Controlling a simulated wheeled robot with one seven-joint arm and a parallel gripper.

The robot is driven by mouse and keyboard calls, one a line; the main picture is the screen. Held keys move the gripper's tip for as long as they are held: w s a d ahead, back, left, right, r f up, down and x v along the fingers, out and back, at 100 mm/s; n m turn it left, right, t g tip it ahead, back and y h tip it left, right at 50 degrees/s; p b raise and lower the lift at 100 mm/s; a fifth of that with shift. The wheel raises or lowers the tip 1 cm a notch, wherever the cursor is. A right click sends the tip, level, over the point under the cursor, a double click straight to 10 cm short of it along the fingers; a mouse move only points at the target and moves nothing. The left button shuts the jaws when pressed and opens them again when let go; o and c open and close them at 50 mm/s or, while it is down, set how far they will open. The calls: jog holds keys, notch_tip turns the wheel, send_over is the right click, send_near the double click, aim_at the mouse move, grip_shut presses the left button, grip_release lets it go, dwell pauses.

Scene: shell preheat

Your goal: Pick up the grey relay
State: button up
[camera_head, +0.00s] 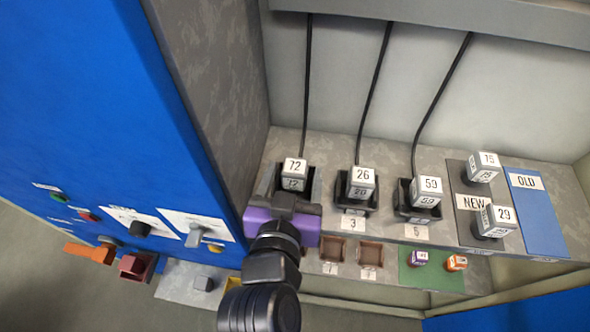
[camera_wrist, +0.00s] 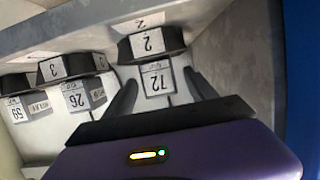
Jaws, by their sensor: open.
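A small grey block (camera_head: 204,283) sits on a grey panel at the lower left in the head view. It may be the grey relay, but no label on it can be read. My gripper (camera_head: 287,196) is well above and to the right of it, at the shelf, by a numbered block marked 72 (camera_head: 294,168). In the wrist view the open dark fingers (camera_wrist: 160,95) point at block 72 (camera_wrist: 157,80), which shows between them. I cannot tell whether they touch it. The grey block is not seen in the wrist view.
Blocks 26 (camera_head: 361,180) and 59 (camera_head: 427,188) stand in dark holders to the right. Blocks 75 (camera_head: 484,165) and 29 (camera_head: 495,220) stand by the NEW label. The blue OLD mat (camera_head: 540,222) is bare. A blue cabinet (camera_head: 90,110) rises at left.

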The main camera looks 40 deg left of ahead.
jog(key=shift+x, duration=0.8)
jog(key=shift+c, duration=0.4)
grip_shut()
